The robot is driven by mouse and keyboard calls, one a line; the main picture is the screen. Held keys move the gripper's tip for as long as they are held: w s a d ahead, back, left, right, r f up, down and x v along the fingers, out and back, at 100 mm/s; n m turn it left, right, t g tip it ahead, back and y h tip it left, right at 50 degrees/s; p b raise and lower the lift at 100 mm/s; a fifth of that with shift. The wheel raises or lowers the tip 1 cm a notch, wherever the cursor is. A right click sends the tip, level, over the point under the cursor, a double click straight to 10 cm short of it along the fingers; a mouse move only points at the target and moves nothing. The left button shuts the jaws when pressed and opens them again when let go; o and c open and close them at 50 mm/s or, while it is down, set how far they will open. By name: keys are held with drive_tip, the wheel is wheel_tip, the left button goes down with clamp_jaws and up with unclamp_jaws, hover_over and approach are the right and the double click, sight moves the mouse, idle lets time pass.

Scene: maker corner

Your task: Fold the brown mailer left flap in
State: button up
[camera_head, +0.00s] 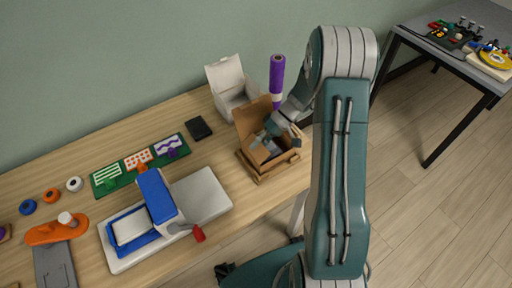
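The brown mailer (262,176) is an open cardboard box near the right end of the wooden table. A raised flap (250,116) stands up at its back left, and other flaps are folded outward around the rim. My gripper (264,138) is low over the box opening, close to the raised flap. I cannot tell whether it touches the flap, or whether its fingers are apart. My arm comes in from the right and hides part of the box's right side. Dark contents show inside but are too small to make out.
A white open box (230,86) stands behind the mailer. A purple roll (277,76) stands upright behind my gripper. A black wallet-like object (198,128) lies to the left. A blue and white press with a red handle (199,233) stands at front left.

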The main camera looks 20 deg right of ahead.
drive_tip(key=v, duration=1)
drive_tip(key=shift+d, duration=0.35)
drive_tip(key=shift+w, duration=0.1)
